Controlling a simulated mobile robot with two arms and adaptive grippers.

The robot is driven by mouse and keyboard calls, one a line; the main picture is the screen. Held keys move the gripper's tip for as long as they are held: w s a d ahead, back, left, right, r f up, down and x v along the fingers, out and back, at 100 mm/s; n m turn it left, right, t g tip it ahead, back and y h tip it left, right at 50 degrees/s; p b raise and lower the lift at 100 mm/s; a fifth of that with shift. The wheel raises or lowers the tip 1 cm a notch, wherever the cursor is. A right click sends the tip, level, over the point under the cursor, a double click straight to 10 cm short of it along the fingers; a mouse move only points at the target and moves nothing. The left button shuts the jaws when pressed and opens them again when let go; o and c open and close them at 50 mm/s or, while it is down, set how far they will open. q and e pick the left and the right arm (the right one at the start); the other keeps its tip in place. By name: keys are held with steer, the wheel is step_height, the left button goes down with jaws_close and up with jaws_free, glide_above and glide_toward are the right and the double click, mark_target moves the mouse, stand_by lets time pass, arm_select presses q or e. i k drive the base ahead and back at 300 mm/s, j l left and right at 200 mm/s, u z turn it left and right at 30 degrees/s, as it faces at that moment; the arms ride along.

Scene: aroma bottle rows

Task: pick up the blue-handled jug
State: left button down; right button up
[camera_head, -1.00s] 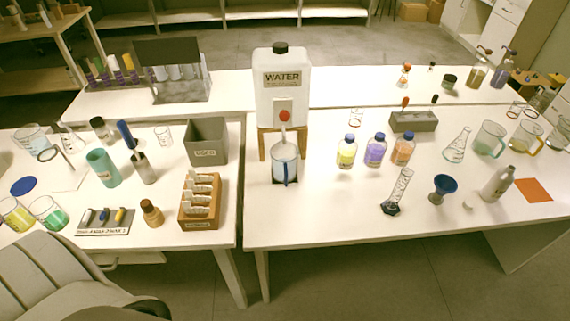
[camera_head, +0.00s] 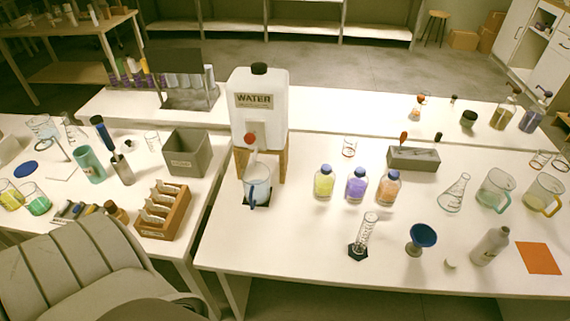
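The blue-handled jug (camera_head: 258,183) is clear and stands upright on a dark square pad under the tap of the water dispenser (camera_head: 257,115). Its blue handle faces the front edge of the table. The dispenser's red-tipped tap (camera_head: 249,142) is just above the jug's mouth. Neither of my grippers is in view.
A jug with a green handle (camera_head: 494,189) and one with an orange handle (camera_head: 543,192) stand at the right. Blue-capped bottles (camera_head: 357,184), a cylinder (camera_head: 364,236) and a blue funnel (camera_head: 421,238) stand right of the dispenser. Table in front of the jug is clear.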

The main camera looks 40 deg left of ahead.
mark_target(255, 180)
steer(key=i+l+u, duration=0.1)
steer(key=u, duration=0.35)
steer(key=l+u, duration=0.4)
steer(key=i+l+u, duration=0.1)
steer(key=u, duration=0.35)
